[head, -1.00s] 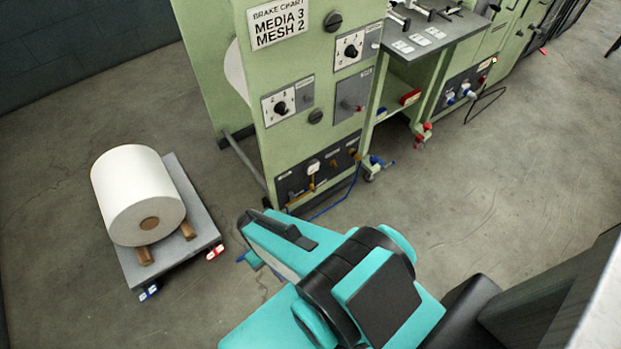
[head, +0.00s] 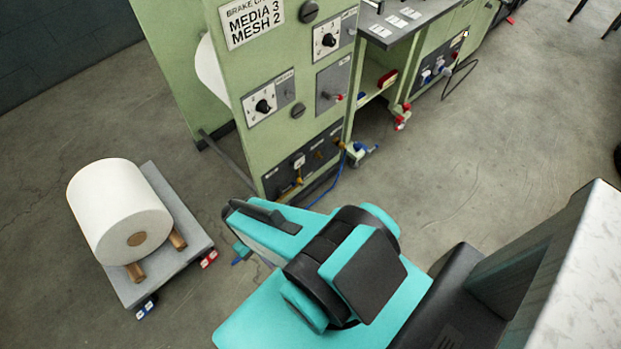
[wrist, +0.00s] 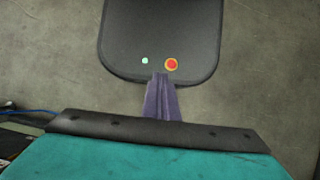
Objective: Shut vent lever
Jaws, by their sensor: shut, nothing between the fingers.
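The green machine (head: 235,95) stands at upper centre in the head view. A small lever with a red tip (head: 338,97) sticks out from a grey plate on its front. Lower down, a dark panel (head: 275,183) carries brass fittings and a yellow handle (head: 297,181). I cannot tell which of these is the vent lever; the labels are too small to read. My gripper (wrist: 161,78) shows in the wrist view with its purple fingers together and empty, away from the machine's controls.
A white roll (head: 118,205) rests on wooden bars on a grey platform (head: 190,250) at left. A bench (head: 420,20) adjoins the machine at right. A blue hose (head: 335,195) runs near the machine's foot. A pale surface (head: 590,270) is at lower right. Floor (head: 480,160) is clear at right.

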